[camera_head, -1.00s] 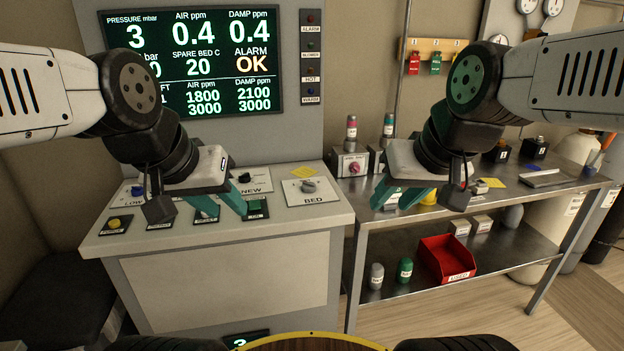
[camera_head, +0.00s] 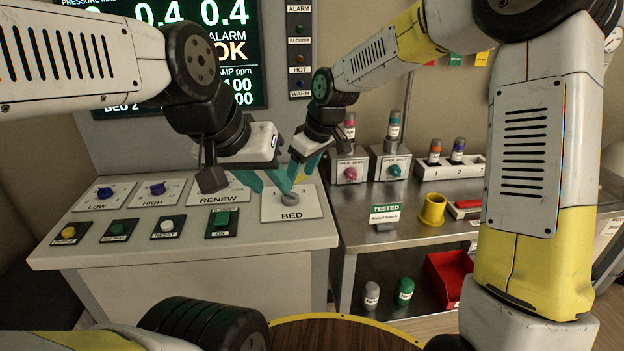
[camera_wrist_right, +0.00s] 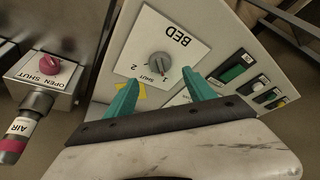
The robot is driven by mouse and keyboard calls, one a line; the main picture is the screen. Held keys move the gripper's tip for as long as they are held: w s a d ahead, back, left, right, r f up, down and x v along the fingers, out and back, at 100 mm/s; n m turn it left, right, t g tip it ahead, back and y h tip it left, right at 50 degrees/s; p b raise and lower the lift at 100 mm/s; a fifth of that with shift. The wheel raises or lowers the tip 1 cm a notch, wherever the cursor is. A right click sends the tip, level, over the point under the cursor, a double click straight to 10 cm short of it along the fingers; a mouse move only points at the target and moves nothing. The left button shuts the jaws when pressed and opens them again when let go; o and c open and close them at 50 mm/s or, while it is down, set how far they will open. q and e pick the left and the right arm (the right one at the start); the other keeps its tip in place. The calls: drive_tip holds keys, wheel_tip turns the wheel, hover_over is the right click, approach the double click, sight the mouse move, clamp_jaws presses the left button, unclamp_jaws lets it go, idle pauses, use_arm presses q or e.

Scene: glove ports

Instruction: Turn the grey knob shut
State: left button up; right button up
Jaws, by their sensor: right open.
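The grey knob (camera_head: 290,199) sits on the white BED plate at the right end of the console top. In the right wrist view the knob (camera_wrist_right: 160,65) is round, with a small red mark towards the 1; the plate also reads 2 and SHUT. My right gripper (camera_head: 303,172) is open above and behind the knob. In its wrist view the teal fingers (camera_wrist_right: 160,88) are spread, their tips short of the knob, with nothing between them. My left gripper (camera_head: 265,184) is open and empty over the console, left of the knob and close beside the right gripper.
The RENEW plate (camera_head: 226,190) and the green ON button (camera_head: 222,219) lie left of the BED plate. A metal bench (camera_head: 375,226) stands right of the console, with a pink knob (camera_head: 351,174), a teal knob (camera_head: 394,171) and a yellow cup (camera_head: 432,209).

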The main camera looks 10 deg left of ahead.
sight(292, 194)
drive_tip(key=x, duration=0.7)
drive_tip(key=shift+a+f, duration=0.1)
drive_tip(key=shift+f, duration=0.25)
drive_tip(key=c, duration=1.3)
drive_tip(key=shift+c, duration=0.2)
drive_tip(key=m, duration=0.2)
drive_tip(key=m+t+h, duration=0.1)
drive_tip(key=m, duration=0.1)
drive_tip(key=shift+s+a+m, duration=0.2)
drive_tip(key=shift+m, duration=0.1)
drive_tip(key=shift+m+t+h, duration=0.5)
drive_tip(key=shift+m+h, duration=0.4)
drive_tip(key=shift+m, duration=1.2)
